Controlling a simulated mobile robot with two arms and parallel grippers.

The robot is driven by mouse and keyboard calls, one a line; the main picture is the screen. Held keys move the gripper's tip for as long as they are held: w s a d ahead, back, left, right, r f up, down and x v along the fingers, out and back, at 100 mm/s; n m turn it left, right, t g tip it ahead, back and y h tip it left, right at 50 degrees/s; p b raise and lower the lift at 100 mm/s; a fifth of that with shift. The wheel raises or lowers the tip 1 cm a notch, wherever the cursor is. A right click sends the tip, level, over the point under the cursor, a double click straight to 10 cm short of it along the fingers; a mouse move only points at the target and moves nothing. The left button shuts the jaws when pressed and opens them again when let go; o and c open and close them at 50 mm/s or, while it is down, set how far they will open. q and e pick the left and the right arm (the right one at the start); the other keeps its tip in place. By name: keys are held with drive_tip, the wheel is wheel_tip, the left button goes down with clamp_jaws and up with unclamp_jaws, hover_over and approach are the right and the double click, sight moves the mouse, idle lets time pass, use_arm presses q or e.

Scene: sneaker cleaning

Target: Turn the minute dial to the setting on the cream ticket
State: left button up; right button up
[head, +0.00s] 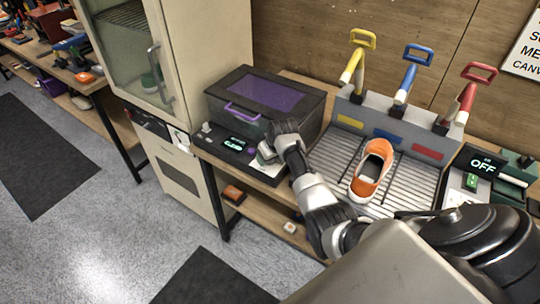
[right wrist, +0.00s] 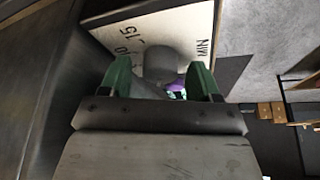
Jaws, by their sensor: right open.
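The minute dial is a grey round knob (right wrist: 160,62) on a pale plate (right wrist: 120,33) marked 10, 15 and MIN in the right wrist view. My right gripper (right wrist: 160,80) is open, with one green finger on each side of the knob; I cannot tell whether they touch it. In the head view my right gripper (head: 268,147) is at the right end of the dark control panel below the purple-lidded box, and it largely hides the dial. A small pale card (head: 183,141) is on the cabinet at left; its writing is unreadable. My left gripper is not in view.
The purple-lidded box (head: 262,93) stands behind the panel. A lit display (head: 235,144) is left of my gripper. An orange shoe (head: 371,170) sits on a slatted rack with yellow, blue and red levers. A display reading OFF (head: 482,165) is at right.

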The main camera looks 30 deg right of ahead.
drive_tip(key=shift+c, duration=0.3)
drive_tip(key=c, duration=0.8)
drive_tip(key=shift+r+m+h+p, duration=0.15)
drive_tip(key=shift+m+h+p, duration=0.15)
drive_tip(key=shift+m+p, duration=0.4)
drive_tip(key=shift+c, duration=0.2)
drive_tip(key=shift+a+m+h+p, duration=0.15)
drive_tip(key=shift+m+h+p, duration=0.4)
drive_tip(key=shift+m, duration=0.55)
drive_tip(key=shift+m+g+h+p, duration=0.3)
drive_tip(key=shift+m+p, duration=0.1)
drive_tip(key=shift+m, duration=0.8)
drive_tip(key=shift+m+h, duration=0.45)
drive_tip(key=shift+m, duration=0.95)
drive_tip(key=shift+g, duration=0.3)
drive_tip(key=o, duration=0.9)
